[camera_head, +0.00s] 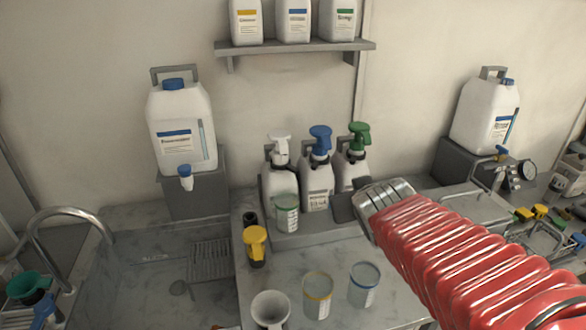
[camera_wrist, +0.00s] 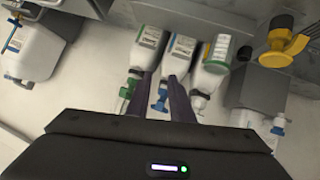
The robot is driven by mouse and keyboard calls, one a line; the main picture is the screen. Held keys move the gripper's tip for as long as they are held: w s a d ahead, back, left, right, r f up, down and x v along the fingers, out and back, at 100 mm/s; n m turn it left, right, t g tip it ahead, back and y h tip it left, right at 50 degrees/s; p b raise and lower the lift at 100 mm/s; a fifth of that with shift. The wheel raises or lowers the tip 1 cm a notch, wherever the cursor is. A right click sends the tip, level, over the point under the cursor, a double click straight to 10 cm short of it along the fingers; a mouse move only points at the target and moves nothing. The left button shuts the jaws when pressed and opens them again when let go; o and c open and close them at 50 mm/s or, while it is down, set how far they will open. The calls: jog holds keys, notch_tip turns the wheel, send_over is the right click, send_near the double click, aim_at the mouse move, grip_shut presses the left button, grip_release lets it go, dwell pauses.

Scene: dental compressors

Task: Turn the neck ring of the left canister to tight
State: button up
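The left canister (camera_head: 183,125) is a large white jerrycan with a blue cap (camera_head: 173,84) on top and a blue-topped spout (camera_head: 185,177) low at its front. It stands upright on a grey block at the left wall. In the wrist view its blue spout (camera_wrist: 279,123) shows at the right, the body only partly. My gripper (camera_head: 345,207) is far to the canister's right, in front of the spray bottles. In the wrist view my gripper (camera_wrist: 168,78) has two dark fingers apart, with nothing held between them. The blue spray bottle appears behind the gap.
White, blue and green-headed spray bottles (camera_head: 316,182) stand at mid-bench. A clear cup (camera_head: 286,214), a yellow-topped dispenser (camera_head: 255,246) and further cups (camera_head: 317,296) stand nearer. A right canister (camera_head: 485,115) stands on another block. A shelf (camera_head: 295,47) overhangs. A curved tap (camera_head: 68,215) is at left.

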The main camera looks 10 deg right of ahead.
jog(key=w+d+r+n+t+y, duration=0.1)
jog(key=w+d+n+t, duration=0.15)
jog(key=w, duration=0.55)
jog(key=n+t+y, duration=0.1)
jog(key=n+y, duration=0.4)
jog(key=y, duration=0.8)
send_near(296, 170)
jog(key=v, duration=0.4)
jog(key=shift+s+r, duration=0.1)
jog(key=shift+a, duration=0.1)
jog(key=x, duration=1.3)
jog(key=shift+w, duration=0.4)
grip_shut()
